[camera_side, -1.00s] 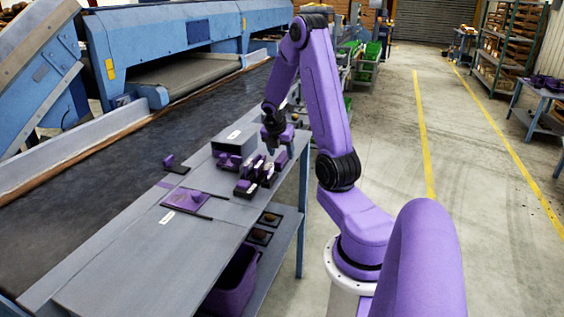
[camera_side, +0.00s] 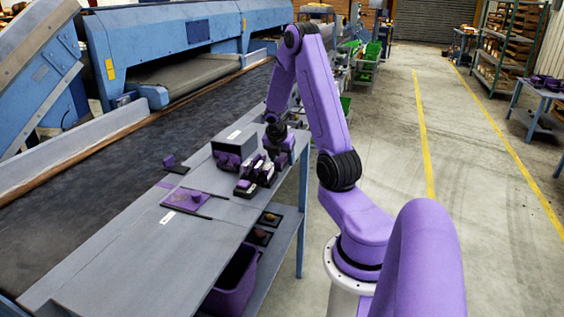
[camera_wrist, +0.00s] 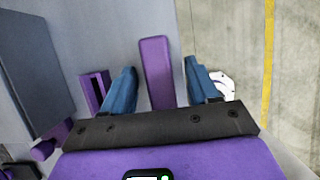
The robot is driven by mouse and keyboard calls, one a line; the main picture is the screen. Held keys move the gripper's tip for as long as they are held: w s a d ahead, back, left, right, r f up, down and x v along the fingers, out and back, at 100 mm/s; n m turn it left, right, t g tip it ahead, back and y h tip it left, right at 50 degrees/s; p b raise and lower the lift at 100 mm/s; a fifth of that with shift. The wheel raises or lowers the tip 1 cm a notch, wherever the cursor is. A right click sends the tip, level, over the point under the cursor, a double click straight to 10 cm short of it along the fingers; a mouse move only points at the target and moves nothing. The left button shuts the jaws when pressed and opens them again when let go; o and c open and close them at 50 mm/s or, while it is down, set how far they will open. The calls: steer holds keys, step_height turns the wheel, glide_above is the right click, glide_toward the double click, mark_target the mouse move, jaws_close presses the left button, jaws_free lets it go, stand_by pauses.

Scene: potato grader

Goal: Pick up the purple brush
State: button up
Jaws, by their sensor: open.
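A long purple block-like piece (camera_wrist: 157,72), which looks like the brush, lies on the grey table between my fingers in the wrist view. Its bristles cannot be made out. My gripper (camera_wrist: 160,66) is open, with one blue finger on each side of the piece and a visible gap on both sides. In the side view my gripper (camera_side: 279,157) is low over the far right end of the table and hides most of the piece.
Beside the left finger is a slotted purple item (camera_wrist: 93,90); a white round item (camera_wrist: 225,86) is by the right finger. The table's front is mostly clear.

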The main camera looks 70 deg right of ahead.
mark_target(284, 155)
steer(key=shift+f, duration=0.1)
stand_by(0.3)
jaws_close()
steer(key=shift+r, duration=0.55)
steer(key=r, duration=0.3)
steer(key=shift+s+a+r, duration=0.2)
steer(key=shift+a+r, duration=0.1)
steer(key=shift+r, duration=0.05)
steer(key=s+a+r, duration=0.8)
steer(key=a, duration=0.2)
steer(key=shift+s+r, duration=0.3)
steer(key=shift+r, duration=0.05)
steer(key=shift+a, duration=0.1)
